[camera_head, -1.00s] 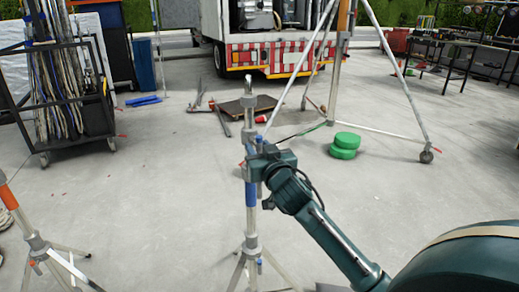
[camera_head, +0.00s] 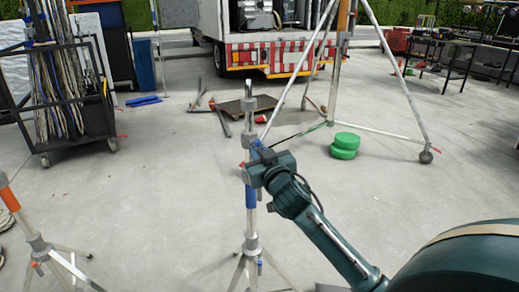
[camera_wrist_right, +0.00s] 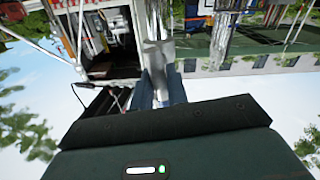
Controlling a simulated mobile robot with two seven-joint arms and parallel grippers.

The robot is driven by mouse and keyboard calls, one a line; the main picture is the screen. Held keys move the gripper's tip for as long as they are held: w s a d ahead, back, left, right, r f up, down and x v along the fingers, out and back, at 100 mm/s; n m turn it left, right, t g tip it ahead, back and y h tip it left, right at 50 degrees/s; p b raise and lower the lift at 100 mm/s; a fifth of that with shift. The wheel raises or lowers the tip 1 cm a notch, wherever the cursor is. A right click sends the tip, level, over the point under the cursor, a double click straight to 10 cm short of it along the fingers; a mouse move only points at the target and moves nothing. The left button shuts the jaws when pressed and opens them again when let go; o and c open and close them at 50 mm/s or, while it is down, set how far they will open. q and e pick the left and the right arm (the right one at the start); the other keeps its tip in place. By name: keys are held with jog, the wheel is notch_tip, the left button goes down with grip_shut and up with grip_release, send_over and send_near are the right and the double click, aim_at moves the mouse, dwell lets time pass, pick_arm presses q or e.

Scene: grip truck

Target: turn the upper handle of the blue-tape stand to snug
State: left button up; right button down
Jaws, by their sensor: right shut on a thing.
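The blue-tape stand (camera_head: 251,222) is upright in the middle of the head view, a pale metal pole on tripod legs with a blue tape band (camera_head: 251,196). My right gripper (camera_head: 256,160) is at its upper collar, just above the tape, and is shut on the upper handle. A blue part of the handle (camera_head: 255,147) shows tilted at the gripper's tip; the jaws and arm hide the rest. In the right wrist view, a grey metal part (camera_wrist_right: 158,58) lies at the fingertips (camera_wrist_right: 160,88). My left gripper is not in view.
An orange-tape stand (camera_head: 38,245) is at the lower left. A loaded cart (camera_head: 75,140) is at the left. A large tripod stand (camera_head: 375,130) and green discs (camera_head: 344,146) are behind at the right. A truck (camera_head: 290,52) stands at the back. The floor between is mostly clear.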

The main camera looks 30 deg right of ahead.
jog(key=shift+r+n+p, duration=0.2)
jog(key=shift+n+p, duration=0.45)
jog(key=shift+n, duration=0.25)
jog(key=n+p, duration=0.2)
jog(key=shift+n, duration=0.3)
jog(key=n+p, duration=0.1)
jog(key=n, duration=0.1)
jog(key=shift+n+p, duration=0.3)
jog(key=shift+n, duration=0.1)
jog(key=n+p, duration=0.1)
jog(key=n, duration=0.1)
jog(key=shift+n, duration=0.4)
jog(key=n+p, duration=0.2)
jog(key=n, duration=0.2)
jog(key=shift+a+f, duration=0.1)
jog(key=shift+f, duration=0.05)
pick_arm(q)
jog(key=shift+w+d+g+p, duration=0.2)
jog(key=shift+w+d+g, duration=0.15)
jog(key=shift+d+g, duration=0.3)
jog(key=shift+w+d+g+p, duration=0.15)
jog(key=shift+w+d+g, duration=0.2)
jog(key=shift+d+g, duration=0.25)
pick_arm(e)
jog(key=shift+n, duration=0.9)
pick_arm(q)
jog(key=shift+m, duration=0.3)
pick_arm(e)
jog(key=shift+n, duration=0.3)
